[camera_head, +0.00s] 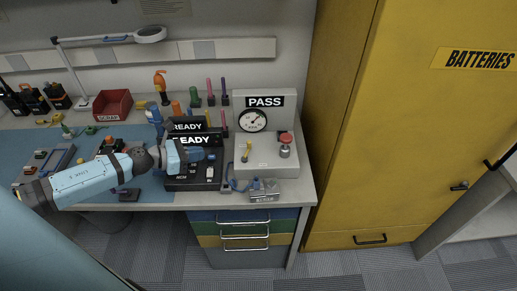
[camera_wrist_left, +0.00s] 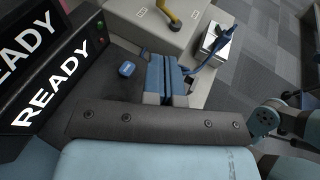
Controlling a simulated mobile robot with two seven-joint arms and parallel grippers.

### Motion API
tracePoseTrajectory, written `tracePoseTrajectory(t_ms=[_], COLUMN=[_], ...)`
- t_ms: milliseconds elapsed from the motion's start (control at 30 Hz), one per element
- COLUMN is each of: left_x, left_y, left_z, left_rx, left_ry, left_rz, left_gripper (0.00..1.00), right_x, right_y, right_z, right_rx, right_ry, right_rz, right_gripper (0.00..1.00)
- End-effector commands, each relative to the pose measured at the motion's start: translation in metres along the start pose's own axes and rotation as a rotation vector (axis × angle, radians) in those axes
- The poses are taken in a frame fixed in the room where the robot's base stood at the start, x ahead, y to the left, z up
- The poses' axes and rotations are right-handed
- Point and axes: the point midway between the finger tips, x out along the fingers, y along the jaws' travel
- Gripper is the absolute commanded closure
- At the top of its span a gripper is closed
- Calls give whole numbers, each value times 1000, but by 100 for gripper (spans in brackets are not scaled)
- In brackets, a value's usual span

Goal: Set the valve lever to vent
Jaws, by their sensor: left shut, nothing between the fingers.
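The valve lever (camera_head: 246,152) is a small yellow lever on the top left of a light grey test box (camera_head: 268,160) in the head view. It leans, with its upper end away from me. The wrist view shows its lower part and dark pivot (camera_wrist_left: 172,18) at the top edge; the rest is cut off. I cannot read a vent mark. My left gripper (camera_head: 201,155) is shut and empty, left of the box and apart from the lever, over the black READY unit (camera_head: 190,182). Its blue fingers show together in the wrist view (camera_wrist_left: 167,75). My right gripper is out of view.
A gauge (camera_head: 252,120) under a PASS sign stands at the back of the box. A red-topped knob (camera_head: 286,143) is on its right. A blue cable (camera_wrist_left: 205,70) loops by the box's front left.

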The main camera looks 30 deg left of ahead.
Motion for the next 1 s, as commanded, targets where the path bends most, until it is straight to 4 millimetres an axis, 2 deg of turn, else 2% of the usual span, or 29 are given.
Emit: tracePoseTrajectory(t_ms=[467,667,1000], left_x=[5,28,85], left_y=[1,1,1], left_z=[1,3,4], left_rx=[4,5,2], left_ry=[0,-2,-3], left_rz=[0,-1,0], left_gripper=[100,100,100], right_x=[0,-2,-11], right_y=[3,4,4], right_z=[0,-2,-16], right_rx=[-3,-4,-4], right_ry=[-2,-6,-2], right_rz=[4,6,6], right_gripper=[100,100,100])
